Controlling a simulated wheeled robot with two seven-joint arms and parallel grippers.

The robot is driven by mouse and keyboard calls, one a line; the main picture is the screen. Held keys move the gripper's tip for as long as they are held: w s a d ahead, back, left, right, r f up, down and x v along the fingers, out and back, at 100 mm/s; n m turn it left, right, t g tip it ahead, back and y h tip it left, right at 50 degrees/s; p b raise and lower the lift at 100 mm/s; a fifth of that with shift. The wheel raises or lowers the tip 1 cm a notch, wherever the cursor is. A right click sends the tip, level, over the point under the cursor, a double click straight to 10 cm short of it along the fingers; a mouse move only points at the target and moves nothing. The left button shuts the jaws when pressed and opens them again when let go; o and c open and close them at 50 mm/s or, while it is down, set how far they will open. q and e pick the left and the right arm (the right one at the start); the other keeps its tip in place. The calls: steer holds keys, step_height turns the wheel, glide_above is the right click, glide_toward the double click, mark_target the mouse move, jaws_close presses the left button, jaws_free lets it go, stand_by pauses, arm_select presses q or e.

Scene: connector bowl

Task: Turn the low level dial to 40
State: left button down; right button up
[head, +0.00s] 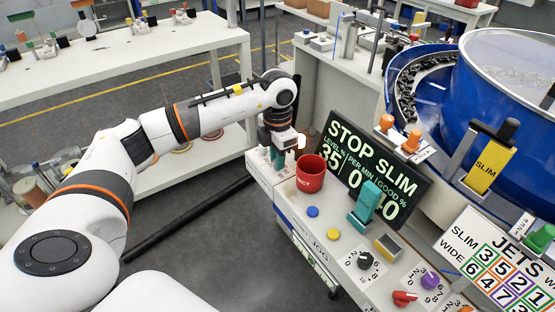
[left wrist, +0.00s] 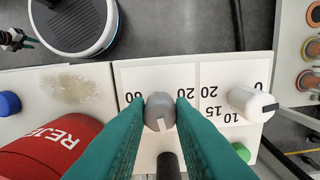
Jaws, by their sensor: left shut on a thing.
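My left gripper (head: 279,158) is at the far left end of the control panel, beside the red cup. In the left wrist view its green fingers (left wrist: 160,115) are closed on the sides of a grey dial knob (left wrist: 160,108). A pale pointer mark shows on the knob's lower side in the picture. Upside-down numbers, 60 and 20, show beside it, and the rest of its scale is hidden by the fingers. A white knob (left wrist: 252,104) with its own scale stands to the right, apart from the fingers. My right gripper is not in view.
The red cup (head: 310,174), marked REJECT in part, stands close to my left gripper. A black display (head: 376,160) reads STOP SLIM, with 35 under level. Buttons, a black dial (head: 365,260) and a purple dial (head: 430,279) lie nearer. A blue bowl (head: 460,100) stands at right.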

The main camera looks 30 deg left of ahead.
arm_select(q)
steer(key=shift+m+b, duration=0.3)
steer(key=shift+m, duration=0.6)
steer(key=shift+r, duration=0.1)
steer(key=c, duration=1.3)
jaws_free()
steer(key=shift+o, duration=0.2)
step_height(320, 180, up, 12)
steer(key=b, duration=0.1)
